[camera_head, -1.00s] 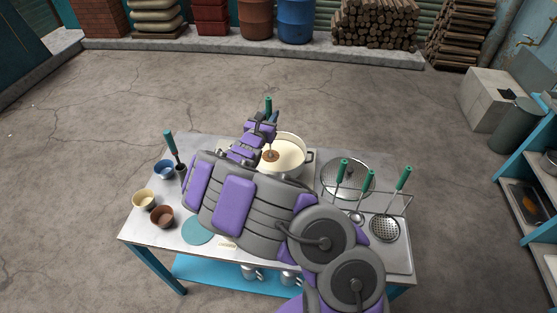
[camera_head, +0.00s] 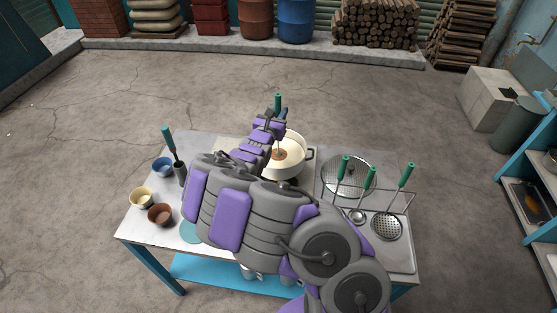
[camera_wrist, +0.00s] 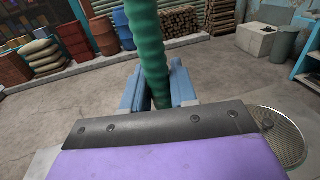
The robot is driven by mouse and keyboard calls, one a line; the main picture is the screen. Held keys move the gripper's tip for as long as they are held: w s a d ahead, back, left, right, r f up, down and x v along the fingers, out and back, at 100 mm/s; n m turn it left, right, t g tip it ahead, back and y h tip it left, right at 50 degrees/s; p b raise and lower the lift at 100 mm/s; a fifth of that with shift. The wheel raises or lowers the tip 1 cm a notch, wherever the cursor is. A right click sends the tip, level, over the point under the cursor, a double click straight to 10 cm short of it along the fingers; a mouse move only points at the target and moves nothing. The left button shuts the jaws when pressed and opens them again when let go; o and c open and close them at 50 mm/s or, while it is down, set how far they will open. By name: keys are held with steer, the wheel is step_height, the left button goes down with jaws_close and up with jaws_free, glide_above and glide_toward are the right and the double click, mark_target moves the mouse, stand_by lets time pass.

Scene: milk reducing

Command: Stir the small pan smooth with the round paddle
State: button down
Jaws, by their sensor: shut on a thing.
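My gripper (camera_head: 274,124) is shut on the green handle (camera_head: 278,102) of the round paddle and holds it nearly upright. In the wrist view the green handle (camera_wrist: 150,45) rises between the two blue-grey fingers (camera_wrist: 157,88). The paddle's brown round end (camera_head: 280,154) is down inside the cream pan (camera_head: 301,170), at the pale contents. I cannot tell whether it touches the pan's bottom. The pan stands at the back middle of the metal table, with a dark loop handle at its right. My gripper and arm hide the pan's left side.
At the left stand a blue bowl (camera_head: 162,166), a cream bowl (camera_head: 140,197), a brown bowl (camera_head: 160,214) and a green-handled tool in a dark holder (camera_head: 179,173). At the right are a perforated round strainer (camera_head: 362,181) and green-handled utensils on a rack (camera_head: 388,226).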

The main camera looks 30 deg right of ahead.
mark_target(279, 94)
steer(key=shift+r, duration=0.2)
steer(key=shift+r+p, duration=1.65)
steer(key=shift+r, duration=2.7)
steer(key=shift+r, duration=0.65)
